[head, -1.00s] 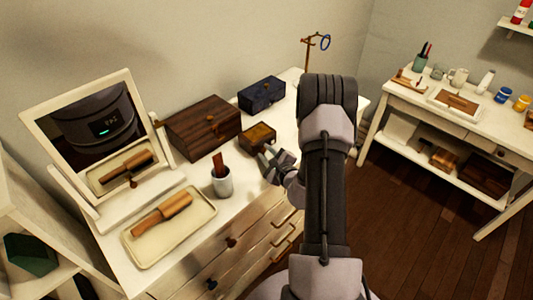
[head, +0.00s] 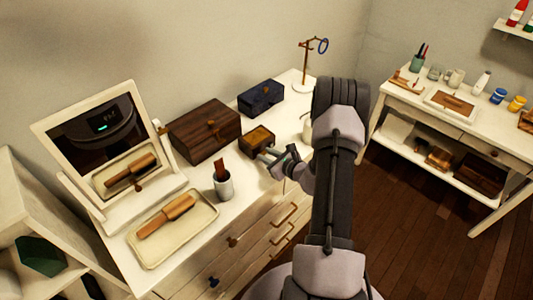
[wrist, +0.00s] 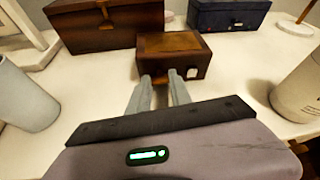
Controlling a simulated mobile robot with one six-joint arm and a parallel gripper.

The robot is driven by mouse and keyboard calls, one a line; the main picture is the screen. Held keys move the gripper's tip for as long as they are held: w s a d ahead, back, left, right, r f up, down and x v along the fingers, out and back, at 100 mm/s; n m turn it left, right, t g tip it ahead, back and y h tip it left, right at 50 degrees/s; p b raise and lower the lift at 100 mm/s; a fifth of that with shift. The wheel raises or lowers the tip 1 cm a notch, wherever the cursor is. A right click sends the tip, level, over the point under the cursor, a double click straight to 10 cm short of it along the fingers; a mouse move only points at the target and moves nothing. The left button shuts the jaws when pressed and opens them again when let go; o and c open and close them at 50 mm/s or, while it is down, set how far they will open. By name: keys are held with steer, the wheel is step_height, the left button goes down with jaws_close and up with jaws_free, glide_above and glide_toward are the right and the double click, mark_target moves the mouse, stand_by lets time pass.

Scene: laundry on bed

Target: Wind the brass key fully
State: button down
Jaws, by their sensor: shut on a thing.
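A small brown wooden box (head: 257,137) with a darker framed lid stands on the white dresser top. It also shows just ahead of my gripper in the wrist view (wrist: 180,52). My gripper (head: 270,154) is at the front face of this box, with its two fingers (wrist: 161,80) reaching the left part of that face. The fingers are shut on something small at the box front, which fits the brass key. The key itself is mostly hidden between the fingers, so I cannot make out its angle. A small pale plate (wrist: 192,73) shows right of the fingers.
A larger wooden chest (head: 205,131) and a dark blue box (head: 261,97) stand behind. A grey cup (head: 223,185) is to the left, near a tray (head: 150,255) with a brush. A pale rounded vessel (wrist: 300,90) stands close on the right.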

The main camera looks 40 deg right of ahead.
steer(key=shift+d+m+y, duration=0.1)
steer(key=shift+m+y, duration=0.4)
steer(key=shift+m, duration=0.2)
steer(key=c, duration=1.4)
jaws_free()
steer(key=shift+c, duration=0.2)
steer(key=shift+s, duration=0.1)
steer(key=p+v, duration=0.3)
steer(key=v, duration=1.4)
steer(key=shift+r, duration=0.15)
steer(key=shift+d, duration=0.15)
